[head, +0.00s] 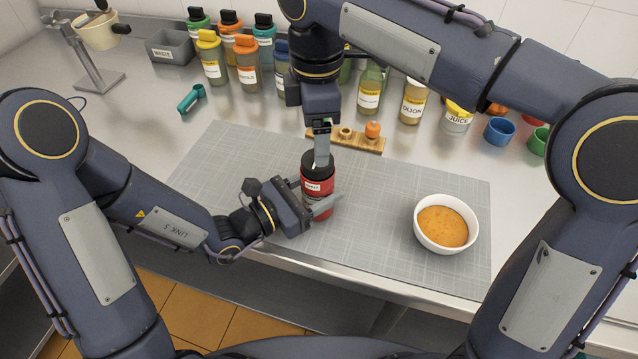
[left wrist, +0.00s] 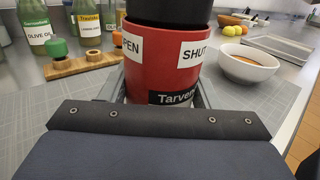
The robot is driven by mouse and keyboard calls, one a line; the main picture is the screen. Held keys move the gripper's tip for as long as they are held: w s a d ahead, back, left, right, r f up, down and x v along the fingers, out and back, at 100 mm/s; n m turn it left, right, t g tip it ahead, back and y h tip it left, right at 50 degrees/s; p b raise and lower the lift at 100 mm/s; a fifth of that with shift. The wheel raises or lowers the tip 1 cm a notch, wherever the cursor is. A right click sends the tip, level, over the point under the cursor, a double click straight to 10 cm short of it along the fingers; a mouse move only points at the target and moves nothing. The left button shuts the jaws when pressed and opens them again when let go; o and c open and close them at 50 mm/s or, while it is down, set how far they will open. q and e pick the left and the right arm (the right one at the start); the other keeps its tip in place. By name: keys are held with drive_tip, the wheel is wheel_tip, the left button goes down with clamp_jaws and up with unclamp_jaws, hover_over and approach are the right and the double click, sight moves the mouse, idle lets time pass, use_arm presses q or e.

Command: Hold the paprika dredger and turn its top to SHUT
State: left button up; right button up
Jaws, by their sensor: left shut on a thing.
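The paprika dredger (head: 318,188) stands upright over the grey cutting mat, a red body with a black top (head: 311,168). In the left wrist view its red body (left wrist: 165,75) carries white labels, one partly cut off ending in "PEN" on the left and "SHUT" on the right, with a dark "Tarve..." label below. My left gripper (head: 318,206) is shut on the lower body from the left. My right gripper (head: 322,157) comes down from above, its grey finger at the black top. Whether it grips the top is unclear. No pointer mark on the top is discernible.
A white bowl of orange-brown food (head: 443,226) stands right on the mat (head: 390,180). A wooden rack (head: 361,144) lies behind the dredger. Several bottles line the back, with a teal scoop (head: 191,98) at left. The mat's left part is clear.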

use_arm(q)
drive_tip(key=o, duration=1.2)
drive_tip(key=shift+c, duration=0.2)
drive_tip(key=shift+a, duration=0.1)
